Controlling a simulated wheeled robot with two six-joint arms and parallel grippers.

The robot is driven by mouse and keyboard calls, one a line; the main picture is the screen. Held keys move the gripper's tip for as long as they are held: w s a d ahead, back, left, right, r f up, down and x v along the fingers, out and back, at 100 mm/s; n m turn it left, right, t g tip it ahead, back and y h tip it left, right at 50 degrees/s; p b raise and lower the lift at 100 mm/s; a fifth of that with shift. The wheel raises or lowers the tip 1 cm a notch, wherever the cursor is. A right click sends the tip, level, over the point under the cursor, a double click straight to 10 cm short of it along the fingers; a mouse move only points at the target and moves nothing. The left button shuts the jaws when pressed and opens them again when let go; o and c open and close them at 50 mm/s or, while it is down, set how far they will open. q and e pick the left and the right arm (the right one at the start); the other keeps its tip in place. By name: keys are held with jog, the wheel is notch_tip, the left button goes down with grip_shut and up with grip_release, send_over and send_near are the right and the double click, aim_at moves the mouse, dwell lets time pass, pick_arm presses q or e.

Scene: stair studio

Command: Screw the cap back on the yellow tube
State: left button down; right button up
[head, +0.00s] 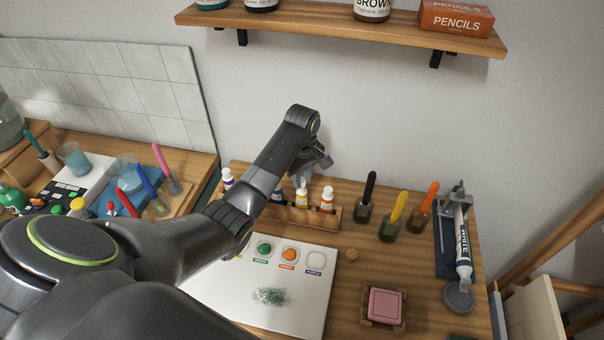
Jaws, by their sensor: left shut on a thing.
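The yellow tube (302,198) stands upright in a wooden rack (318,215) against the wall, between a blue-labelled tube (277,194) and an orange-labelled tube (327,199). My left arm crosses the picture from the lower left, and its gripper (313,169) is over the rack, just above the yellow tube. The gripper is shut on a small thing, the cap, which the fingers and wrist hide. I cannot tell whether the cap touches the tube's neck. My right gripper is not in view.
A paint palette sheet (312,283) lies in front of the rack. Brushes in jars (390,227) stand to its right, with a white paint tube (463,245) beyond. A pink block (385,304) is at the front. A shelf (340,29) hangs above.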

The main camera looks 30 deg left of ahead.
pick_arm(q)
jog(key=shift+f, duration=0.8)
dwell(2.8)
jog(key=c, duration=0.9)
grip_release()
jog(key=shift+o, duration=0.2)
jog(key=shift+r, duration=3.5)
jog(key=shift+f, duration=0.1)
